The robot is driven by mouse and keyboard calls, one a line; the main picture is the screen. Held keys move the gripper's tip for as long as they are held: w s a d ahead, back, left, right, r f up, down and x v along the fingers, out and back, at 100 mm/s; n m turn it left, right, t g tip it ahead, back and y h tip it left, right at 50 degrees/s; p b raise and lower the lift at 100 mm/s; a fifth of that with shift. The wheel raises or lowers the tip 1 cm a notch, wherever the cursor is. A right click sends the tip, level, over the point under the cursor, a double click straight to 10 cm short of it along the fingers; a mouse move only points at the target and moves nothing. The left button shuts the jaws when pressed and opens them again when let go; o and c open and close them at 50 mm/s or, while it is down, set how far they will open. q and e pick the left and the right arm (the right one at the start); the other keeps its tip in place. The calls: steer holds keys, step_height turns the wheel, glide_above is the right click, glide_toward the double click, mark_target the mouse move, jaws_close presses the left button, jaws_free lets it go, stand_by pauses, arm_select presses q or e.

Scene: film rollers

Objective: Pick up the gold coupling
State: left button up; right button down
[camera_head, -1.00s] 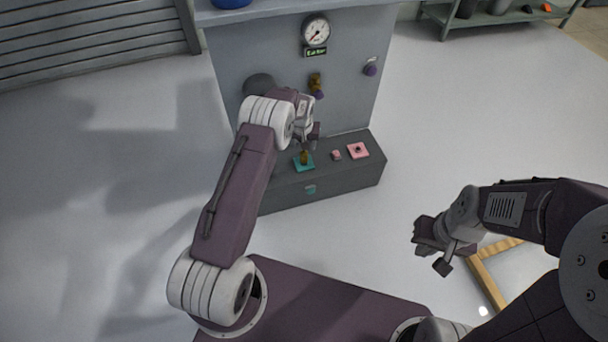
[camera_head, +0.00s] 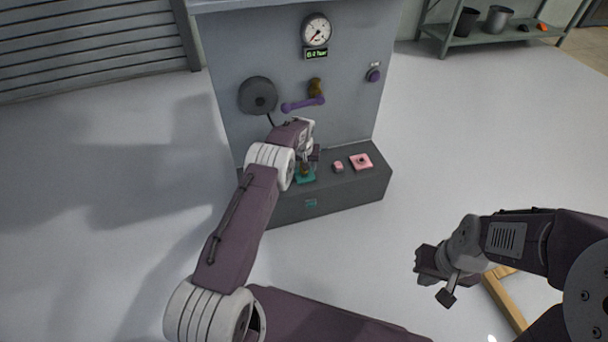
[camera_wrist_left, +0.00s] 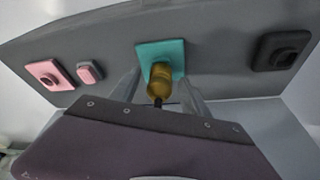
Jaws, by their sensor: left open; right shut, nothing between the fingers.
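The gold coupling (camera_head: 304,170) stands on a teal square base (camera_head: 312,179) on the ledge of the grey panel. In the left wrist view the coupling (camera_wrist_left: 159,82) stands out from the teal plate (camera_wrist_left: 174,52). My left gripper (camera_head: 309,163) is open at the coupling, partly hiding it in the head view. In the left wrist view its two fingers (camera_wrist_left: 162,92) lie on either side of the coupling; I cannot tell whether they touch it. My right gripper (camera_head: 437,278) is shut and empty, far to the right of the ledge.
A pink square base (camera_head: 361,162) and a small pink button (camera_head: 338,167) sit right of the coupling. A black socket (camera_wrist_left: 283,50) shows in the left wrist view. The panel carries a gauge (camera_head: 316,31), a purple lever (camera_head: 302,104) and a dark round disc (camera_head: 258,95).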

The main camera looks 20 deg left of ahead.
arm_select(q)
jaws_close()
steer(key=shift+r, duration=0.1)
steer(key=shift+r+p, duration=0.35)
steer(key=shift+p, duration=0.2)
steer(key=r+p, duration=0.2)
steer(key=r, duration=0.1)
steer(key=r+p, duration=0.1)
steer(key=p, duration=0.1)
steer(key=shift+d+r, duration=0.3)
steer(key=shift+d, duration=0.1)
steer(key=s+d+r+p, duration=0.2)
steer(key=d+r+p, duration=0.3)
steer(key=d, duration=0.5)
steer(key=shift+s+d+r+p, duration=0.2)
steer(key=shift+d+r+p, duration=0.05)
steer(key=shift+d+p, duration=0.1)
